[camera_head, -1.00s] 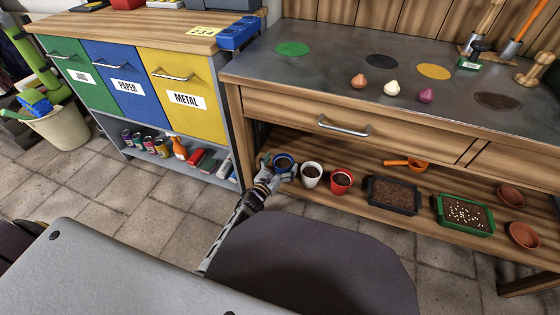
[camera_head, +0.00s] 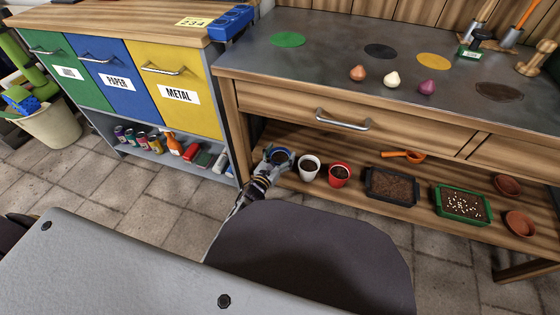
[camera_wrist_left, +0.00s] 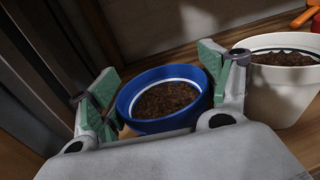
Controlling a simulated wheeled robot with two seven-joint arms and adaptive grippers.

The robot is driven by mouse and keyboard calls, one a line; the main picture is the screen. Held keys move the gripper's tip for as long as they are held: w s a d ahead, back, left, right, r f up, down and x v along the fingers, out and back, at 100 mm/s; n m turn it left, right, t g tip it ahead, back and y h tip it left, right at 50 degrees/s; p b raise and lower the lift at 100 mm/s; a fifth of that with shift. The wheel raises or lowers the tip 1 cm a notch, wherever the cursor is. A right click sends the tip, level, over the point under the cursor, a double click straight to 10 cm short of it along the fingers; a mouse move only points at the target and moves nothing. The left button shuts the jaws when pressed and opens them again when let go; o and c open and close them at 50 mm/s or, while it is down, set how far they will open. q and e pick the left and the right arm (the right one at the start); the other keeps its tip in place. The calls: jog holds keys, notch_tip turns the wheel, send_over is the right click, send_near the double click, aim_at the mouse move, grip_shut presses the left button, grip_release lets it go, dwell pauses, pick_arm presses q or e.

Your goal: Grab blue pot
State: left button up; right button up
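The blue pot (camera_head: 280,157), filled with dark soil, stands upright on the lower wooden shelf at its left end. It also shows in the left wrist view (camera_wrist_left: 126,103), with a white inner rim. My left gripper (camera_head: 279,160) is at the pot; in the left wrist view its green-padded fingers (camera_wrist_left: 158,88) are spread, one on each side of the pot. The right finger is very close to the pot wall; I cannot tell if it touches. The pot's lower front is hidden behind the gripper body. My right gripper does not show.
A white pot (camera_head: 309,168) stands close to the right of the blue pot, and a red pot (camera_head: 340,175) beyond it. A black tray (camera_head: 392,201) and green tray (camera_head: 437,205) follow. The cabinet side (camera_head: 229,130) is near on the left; the workbench drawer (camera_head: 300,112) hangs above.

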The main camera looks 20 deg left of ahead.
aim_at(281, 157)
pick_arm(q)
jog(key=c, duration=0.5)
jog(key=shift+c, duration=0.2)
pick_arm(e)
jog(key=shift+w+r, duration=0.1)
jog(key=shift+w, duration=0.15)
pick_arm(q)
jog(key=shift+r, duration=0.1)
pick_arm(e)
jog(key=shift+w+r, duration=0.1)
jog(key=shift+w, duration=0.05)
pick_arm(q)
jog(key=shift+r, duration=0.1)
jog(key=shift+r+p, duration=0.55)
jog(key=shift+r, duration=0.3)
notch_tip(281, 157, up, 4)
jog(key=shift+f+p, duration=0.1)
jog(key=shift+p, duration=0.9)
notch_tip(281, 157, up, 2)
jog(key=shift+r+p, duration=0.1)
jog(key=shift+p, duration=0.35)
jog(key=shift+r+p, duration=0.45)
jog(key=shift+r, duration=0.55)
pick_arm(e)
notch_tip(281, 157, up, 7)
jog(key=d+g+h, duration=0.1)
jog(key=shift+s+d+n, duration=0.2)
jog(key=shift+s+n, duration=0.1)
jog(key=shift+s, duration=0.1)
